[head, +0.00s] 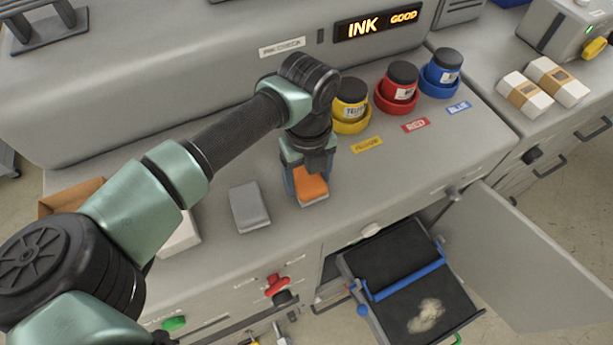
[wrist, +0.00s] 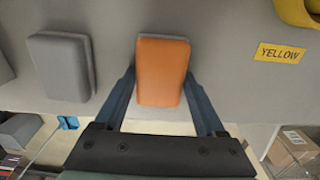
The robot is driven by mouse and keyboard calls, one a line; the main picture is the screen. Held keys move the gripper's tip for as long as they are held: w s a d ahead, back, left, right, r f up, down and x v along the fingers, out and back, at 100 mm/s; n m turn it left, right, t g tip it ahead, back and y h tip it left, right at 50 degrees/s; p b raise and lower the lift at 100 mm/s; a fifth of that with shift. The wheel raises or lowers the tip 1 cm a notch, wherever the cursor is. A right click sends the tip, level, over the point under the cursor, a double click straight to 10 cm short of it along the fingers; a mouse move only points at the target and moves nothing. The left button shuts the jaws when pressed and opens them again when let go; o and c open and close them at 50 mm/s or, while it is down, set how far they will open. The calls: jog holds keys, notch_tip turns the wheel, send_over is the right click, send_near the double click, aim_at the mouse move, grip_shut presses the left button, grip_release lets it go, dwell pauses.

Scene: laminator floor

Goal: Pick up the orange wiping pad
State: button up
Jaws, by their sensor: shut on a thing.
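The orange wiping pad (head: 312,184) is on the grey counter in front of the ink jars, with a pale layer showing at its lower edge. In the wrist view the orange pad (wrist: 162,74) lies between the two blue fingers. My gripper (head: 306,186) points down over it and is shut on its sides. In the wrist view my gripper (wrist: 164,100) has one finger on each side of the pad. I cannot tell whether the pad is touching the counter or slightly raised.
A grey pad (head: 249,206) lies just left on the counter. Yellow (head: 351,106), red (head: 397,88) and blue (head: 440,72) ink jars stand behind to the right. Below the counter edge, a dark tray (head: 410,285) with a blue bar sticks out beside an open door (head: 540,262).

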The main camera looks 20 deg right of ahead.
aim_at(309, 178)
jog(key=c, duration=0.5)
jog(key=shift+o, duration=0.2)
jog(key=shift+r, duration=0.15)
notch_tip(309, 178, up, 10)
jog(key=b, duration=0.3)
jog(key=o, duration=0.7)
jog(key=c, duration=0.5)
jog(key=shift+d, duration=0.1)
